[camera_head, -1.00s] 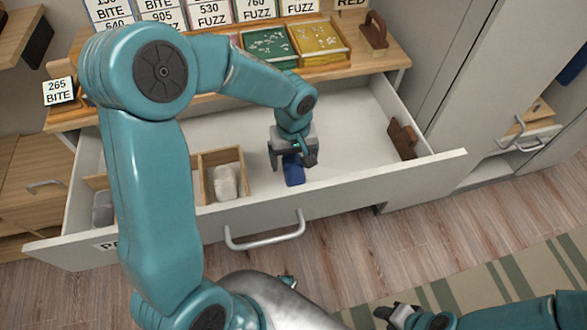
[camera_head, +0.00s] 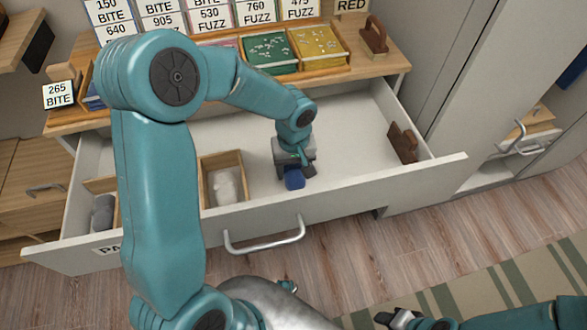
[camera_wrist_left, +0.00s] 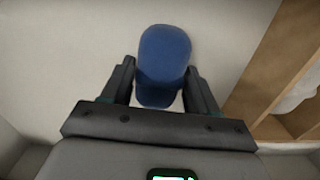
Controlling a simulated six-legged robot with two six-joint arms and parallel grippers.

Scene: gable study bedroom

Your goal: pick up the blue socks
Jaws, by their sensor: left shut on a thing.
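The blue socks (camera_head: 294,179) are a small rolled bundle in the open white drawer (camera_head: 345,128). They also show in the left wrist view (camera_wrist_left: 163,60), between the two dark fingers. My left gripper (camera_head: 294,168) reaches down into the drawer and is shut on the blue socks; it also shows in the left wrist view (camera_wrist_left: 160,95). The gripper hides part of the socks in the head view. I cannot tell whether the socks touch the drawer floor. My right gripper (camera_head: 388,316) is at the bottom edge of the head view; its finger state is unclear.
A wooden divider box (camera_head: 222,158) with a white bundle (camera_head: 226,186) stands left of the gripper. A grey bundle (camera_head: 102,212) lies at the drawer's left end. A brown wooden piece (camera_head: 403,143) is at the right. The drawer's front wall and handle (camera_head: 264,238) face me.

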